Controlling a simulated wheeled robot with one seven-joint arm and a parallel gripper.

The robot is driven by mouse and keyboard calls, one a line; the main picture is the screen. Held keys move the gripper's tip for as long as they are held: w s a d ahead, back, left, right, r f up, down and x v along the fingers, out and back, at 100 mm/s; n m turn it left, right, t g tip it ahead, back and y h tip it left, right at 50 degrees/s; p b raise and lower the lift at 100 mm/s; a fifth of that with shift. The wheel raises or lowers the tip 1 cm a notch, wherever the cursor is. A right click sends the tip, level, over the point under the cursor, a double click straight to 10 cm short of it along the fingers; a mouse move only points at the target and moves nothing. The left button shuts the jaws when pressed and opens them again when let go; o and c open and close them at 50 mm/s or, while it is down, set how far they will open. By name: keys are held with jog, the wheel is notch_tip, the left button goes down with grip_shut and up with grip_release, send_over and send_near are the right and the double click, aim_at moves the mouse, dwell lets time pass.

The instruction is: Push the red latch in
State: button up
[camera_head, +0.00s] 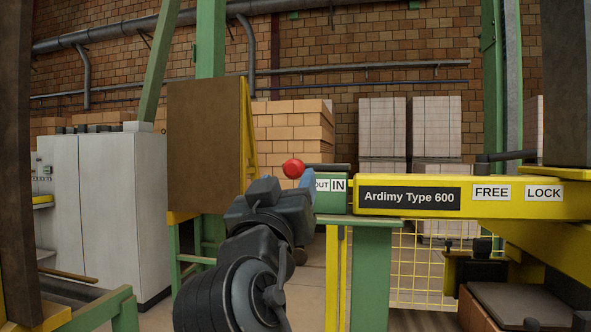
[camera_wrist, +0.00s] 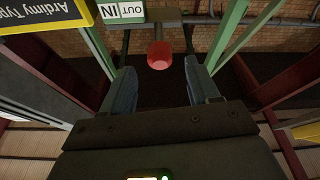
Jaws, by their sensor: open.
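The red latch (camera_head: 293,168) is a round red knob just left of the green block (camera_head: 331,203) with the OUT and IN labels. In the wrist view the red latch (camera_wrist: 159,55) appears between the tips of my two blue fingers, with a gap on each side. My gripper (camera_head: 288,184) is open and empty, just below and in front of the knob in the head view. It also shows in the wrist view (camera_wrist: 160,68). My gripper covers part of the OUT label. How far the fingertips are from the knob in depth is hard to tell.
A yellow beam (camera_head: 410,211) marked Ardimy Type 600, FREE and LOCK extends right from the green block. A green post (camera_head: 370,270) stands under it. A brown panel (camera_head: 203,150) and grey cabinets (camera_head: 105,210) stand to the left. Brick stacks (camera_head: 290,135) are behind.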

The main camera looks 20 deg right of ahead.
aim_at(295, 164)
jog(key=shift+w+d+r, duration=0.25)
jog(key=shift+w+r, duration=0.05)
jog(key=p+x, duration=0.2)
jog(key=x, duration=0.4)
jog(key=shift+w+d, duration=0.2)
jog(key=shift+w, duration=0.1)
grip_shut()
